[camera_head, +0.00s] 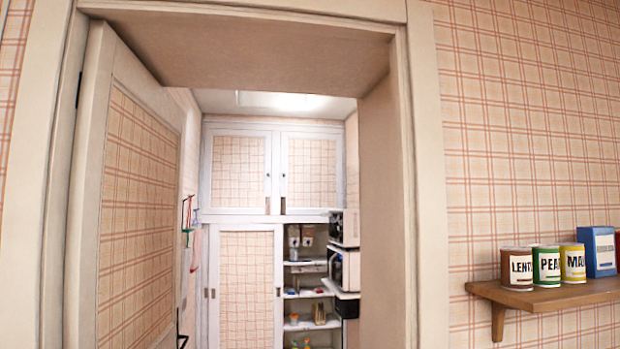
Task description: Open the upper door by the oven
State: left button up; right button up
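Through an open doorway I see a built-in cabinet at the far end of a small room. Its upper part has two shut doors with white frames and plaid panels: the upper left door (238,172) and the upper right door (311,173). Small dark handles sit near where the two doors meet. On the right below them stand stacked appliances (346,268), partly hidden by the door frame; I cannot tell which of them is the oven. Neither of my grippers shows in the view.
A plaid-panelled room door (138,215) stands open on the left of the doorway. The door frame (428,200) bounds the opening on the right. A wooden wall shelf (545,294) with several cans and a blue box (597,251) juts out at right. Below the upper doors are a sliding panel (246,290) and open shelves.

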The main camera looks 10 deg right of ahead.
aim_at(311, 164)
jog(key=i, duration=3.05)
jog(key=i+z, duration=0.1)
jog(key=i, duration=0.95)
jog(key=i+j+z, duration=0.15)
jog(key=i, duration=0.9)
